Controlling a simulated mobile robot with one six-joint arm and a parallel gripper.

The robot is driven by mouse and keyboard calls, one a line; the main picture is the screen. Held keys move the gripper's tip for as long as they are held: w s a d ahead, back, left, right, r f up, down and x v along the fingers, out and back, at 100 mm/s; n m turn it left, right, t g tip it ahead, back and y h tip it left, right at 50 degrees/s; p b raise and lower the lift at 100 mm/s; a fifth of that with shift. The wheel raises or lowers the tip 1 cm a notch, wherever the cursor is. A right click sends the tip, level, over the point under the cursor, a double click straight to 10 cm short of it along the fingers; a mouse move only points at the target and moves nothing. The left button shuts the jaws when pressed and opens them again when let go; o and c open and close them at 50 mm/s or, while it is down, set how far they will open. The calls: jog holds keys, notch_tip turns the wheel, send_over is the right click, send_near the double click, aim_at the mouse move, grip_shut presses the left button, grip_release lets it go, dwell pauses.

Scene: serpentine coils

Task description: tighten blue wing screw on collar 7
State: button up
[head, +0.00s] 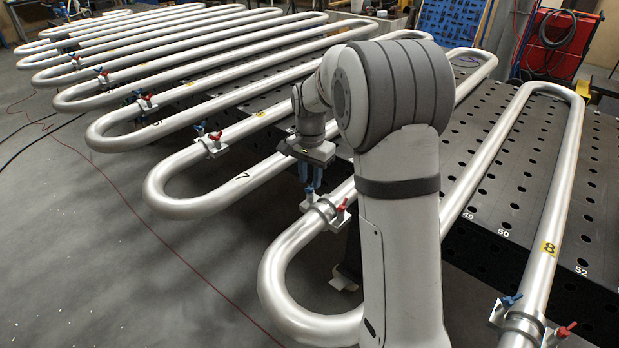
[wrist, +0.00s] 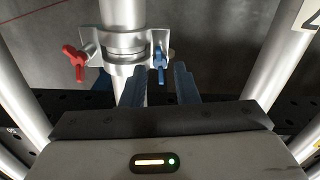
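The collar (wrist: 122,48) is a metal clamp around a silver pipe, with a red wing screw (wrist: 76,62) on its left and a blue wing screw (wrist: 160,60) on its right in the wrist view. My gripper (wrist: 161,72) is open, its two dark-blue fingers apart and empty. The blue screw appears between and just beyond the fingertips; I cannot tell whether they touch it. In the head view my gripper (head: 311,180) points down above the same collar (head: 325,211), by the blue screw (head: 309,195), with the red screw (head: 342,206) to the right. No number is readable on this collar.
Silver serpentine pipes run over a dark perforated table (head: 490,190). A 7 label (head: 241,177) is on the pipe to the left, and an 8 label (head: 549,248) on the right. Other collars with red and blue screws stand nearby, including one at lower right (head: 524,327).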

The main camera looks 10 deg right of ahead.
aim_at(310, 184)
notch_tip(310, 184, up, 7)
dwell(0.3)
jog(key=shift+s, duration=0.1)
jog(key=s+f+n+t, duration=0.1)
jog(key=s+n, duration=0.8)
jog(key=s, duration=1.9)
jog(key=shift+s+a+f+t, duration=0.15)
jog(key=shift+s+f+t, duration=0.05)
jog(key=shift+t, duration=0.6)
